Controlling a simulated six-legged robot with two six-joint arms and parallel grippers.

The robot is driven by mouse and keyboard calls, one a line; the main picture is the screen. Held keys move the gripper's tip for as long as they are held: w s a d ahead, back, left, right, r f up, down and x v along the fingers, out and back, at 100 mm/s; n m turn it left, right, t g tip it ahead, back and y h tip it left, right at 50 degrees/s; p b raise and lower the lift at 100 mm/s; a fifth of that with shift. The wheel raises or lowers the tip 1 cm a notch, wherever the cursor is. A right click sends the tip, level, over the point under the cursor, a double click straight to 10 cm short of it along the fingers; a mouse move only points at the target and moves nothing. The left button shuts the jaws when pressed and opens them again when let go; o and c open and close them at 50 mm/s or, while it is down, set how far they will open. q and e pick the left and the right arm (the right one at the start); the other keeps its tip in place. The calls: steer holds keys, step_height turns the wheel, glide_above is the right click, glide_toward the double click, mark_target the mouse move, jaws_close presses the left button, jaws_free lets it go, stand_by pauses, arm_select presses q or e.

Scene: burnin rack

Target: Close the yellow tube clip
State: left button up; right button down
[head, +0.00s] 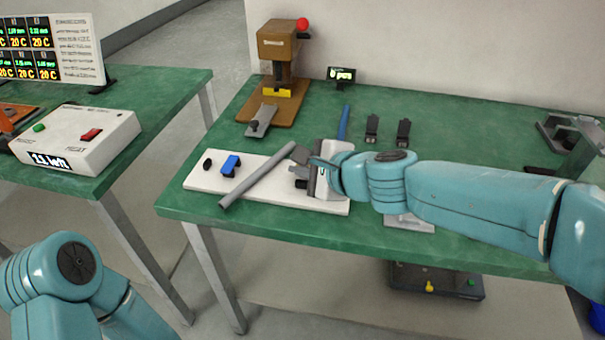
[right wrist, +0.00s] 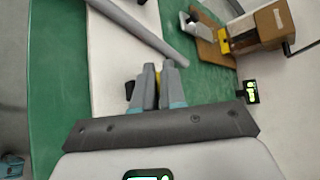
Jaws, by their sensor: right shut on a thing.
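My right gripper (head: 301,178) reaches in from the right, low over the white board (head: 200,182). In the right wrist view, its two fingers (right wrist: 160,68) are close together. A small yellow bit (right wrist: 158,76), which looks like the yellow tube clip, shows between them. The fingers hide most of it, so I cannot tell whether the clip is open or closed. In the head view the clip is hidden by my gripper. A grey tube (head: 255,176) lies slantwise across the board, left of the fingers; it also shows in the wrist view (right wrist: 140,25). My left gripper is out of view.
A blue clip (head: 230,165) and a black piece (head: 207,163) sit on the board's left part. A brown press (head: 277,50) with a yellow part stands behind. A blue pen-like stick (head: 343,122) and two black pieces (head: 372,128) lie on the green table (head: 440,120).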

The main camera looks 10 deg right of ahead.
steer(key=c, duration=1.3)
jaws_free()
steer(key=shift+s+r, duration=0.1)
steer(key=p+v, duration=0.6)
steer(key=v, duration=1)
steer(key=shift+p, duration=0.3)
